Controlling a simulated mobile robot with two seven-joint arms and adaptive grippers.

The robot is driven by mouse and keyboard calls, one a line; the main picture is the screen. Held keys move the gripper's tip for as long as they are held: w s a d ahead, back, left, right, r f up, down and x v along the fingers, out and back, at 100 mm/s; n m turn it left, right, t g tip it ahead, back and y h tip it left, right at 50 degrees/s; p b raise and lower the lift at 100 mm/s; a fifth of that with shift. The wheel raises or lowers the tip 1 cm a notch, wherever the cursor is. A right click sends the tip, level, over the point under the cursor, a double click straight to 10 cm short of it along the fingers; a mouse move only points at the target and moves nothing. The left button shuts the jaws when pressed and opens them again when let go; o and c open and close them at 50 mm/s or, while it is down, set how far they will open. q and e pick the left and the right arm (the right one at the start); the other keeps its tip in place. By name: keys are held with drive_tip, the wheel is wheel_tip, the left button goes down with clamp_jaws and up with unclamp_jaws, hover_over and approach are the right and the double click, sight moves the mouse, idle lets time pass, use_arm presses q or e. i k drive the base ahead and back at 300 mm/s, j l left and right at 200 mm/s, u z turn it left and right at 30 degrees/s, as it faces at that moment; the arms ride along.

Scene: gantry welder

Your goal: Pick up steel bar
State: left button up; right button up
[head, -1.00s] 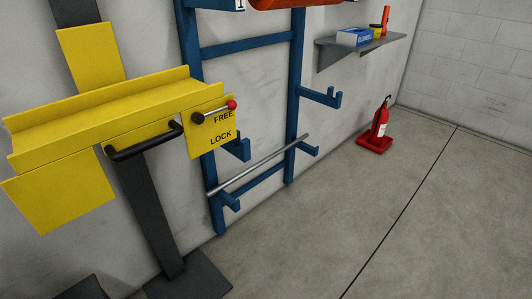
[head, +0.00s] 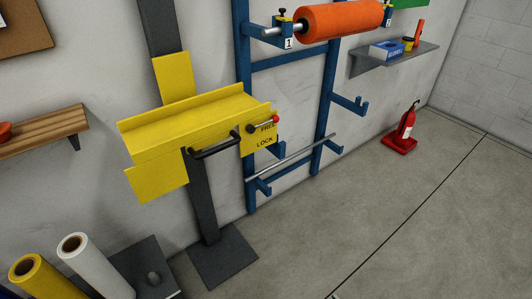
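A thin silver steel bar (head: 292,158) rests across the two lowest hooks of the blue wall rack (head: 243,80), sloping up to the right in the head view. Its left end is close to the yellow bracket. Another silver bar (head: 270,31) shows at the top of the rack, passing into an orange roll (head: 340,20). Neither of my grippers is in view.
A yellow trough (head: 195,125) with a black handle and a FREE/LOCK lever stands on a grey post left of the rack. Yellow (head: 38,275) and white (head: 85,255) rolls stand lower left. The floor (head: 340,230) ahead is clear.

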sight(275, 165)
drive_tip(key=i+l+u, duration=0.65)
drive_tip(key=i+l, duration=0.4)
drive_tip(key=i+l+u, duration=0.1)
drive_tip(key=i+l, duration=0.3)
drive_tip(key=l, duration=0.2)
drive_tip(key=i+l, duration=0.4)
drive_tip(key=l, duration=0.15)
drive_tip(key=u, duration=0.05)
